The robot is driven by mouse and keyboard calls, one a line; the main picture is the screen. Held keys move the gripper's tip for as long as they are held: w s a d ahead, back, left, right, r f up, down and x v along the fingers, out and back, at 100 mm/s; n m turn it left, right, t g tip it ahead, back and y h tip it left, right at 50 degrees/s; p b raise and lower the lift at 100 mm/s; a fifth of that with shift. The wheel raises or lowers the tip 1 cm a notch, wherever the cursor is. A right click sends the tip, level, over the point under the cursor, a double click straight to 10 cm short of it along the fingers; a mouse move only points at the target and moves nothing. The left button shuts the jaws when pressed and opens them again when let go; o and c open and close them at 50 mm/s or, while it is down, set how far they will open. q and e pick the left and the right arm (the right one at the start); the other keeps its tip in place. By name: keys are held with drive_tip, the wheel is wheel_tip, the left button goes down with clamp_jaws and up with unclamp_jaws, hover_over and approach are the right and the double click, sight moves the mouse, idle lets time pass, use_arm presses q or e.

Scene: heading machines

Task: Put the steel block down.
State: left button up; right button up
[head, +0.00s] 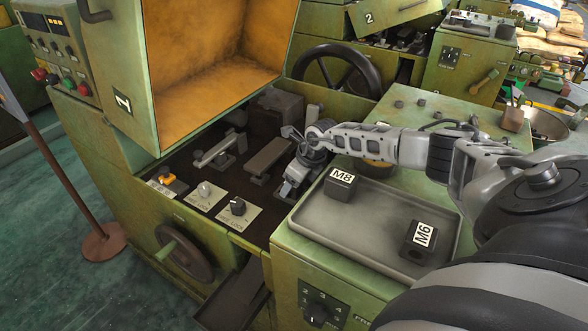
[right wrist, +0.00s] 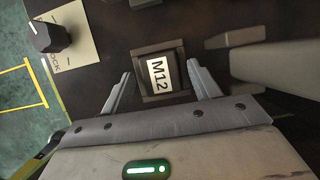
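A dark steel block labelled M12 (right wrist: 160,74) sits in a dark square seat in the machine bed. It shows in the right wrist view; in the head view I cannot make it out behind my gripper. My right gripper (head: 287,190) reaches down into the machine bed, left of the tray. In the right wrist view its two fingers (right wrist: 162,92) stand on either side of the M12 block, with a gap on each side. Two more dark blocks, M8 (head: 341,184) and M6 (head: 419,241), rest on a grey tray (head: 345,238). My left gripper is not in view.
The machine's raised orange-lined guard (head: 215,50) stands open above the bed. Grey levers (head: 219,148) and a black knob (head: 238,206) are left of my gripper; the knob (right wrist: 48,37) also shows in the wrist view. A handwheel (head: 184,252) sits on the front.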

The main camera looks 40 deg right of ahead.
drive_tip(key=shift+r, duration=0.1)
drive_tip(key=v, duration=1.2)
drive_tip(key=shift+b, duration=0.45)
drive_tip(key=x, duration=1.2)
drive_tip(key=shift+f+p, duration=0.25)
drive_tip(key=shift+p, duration=0.15)
wheel_tip(320, 180, up, 2)
drive_tip(key=shift+r, duration=0.8)
drive_tip(key=shift+f, duration=0.1)
